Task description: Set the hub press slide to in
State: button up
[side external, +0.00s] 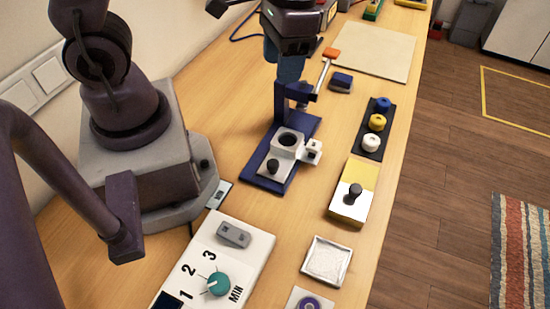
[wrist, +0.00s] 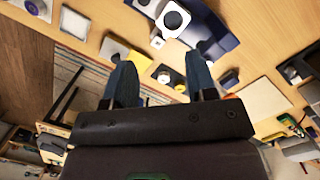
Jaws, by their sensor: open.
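The hub press (side external: 308,128) stands mid-table with a dark blue base, an upright post and a lever ending in an orange handle (side external: 331,53). On its base sits the light grey slide (side external: 283,152), with a round dark hole, a black knob in front and a small white block at its right side. In the wrist view the slide (wrist: 174,17) shows at the top, partly cut off, beside the blue base (wrist: 217,40). My gripper (side external: 289,68) hangs behind and above the press post, fingers downward. In the wrist view my gripper (wrist: 160,82) is open and empty, its blue fingers apart.
A black tray (side external: 361,151) with blue, yellow and white round parts lies right of the press. A yellow and white box (side external: 347,207) with a black knob is nearer. A dial panel (side external: 245,231) lies in front; a beige mat (side external: 375,50) lies behind.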

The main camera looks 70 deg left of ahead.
aim_at(274, 162)
jog(key=s+d+f+g, duration=0.1)
jog(key=f, duration=0.5)
jog(key=d+f+n+g, duration=0.1)
jog(key=f, duration=0.6)
jog(key=s+d+f+g, duration=0.1)
jog(key=f, duration=0.6)
jog(key=shift+s+d+f+n, duration=0.1)
jog(key=shift+s+d+n, duration=0.2)
jog(key=shift+n, duration=0.1)
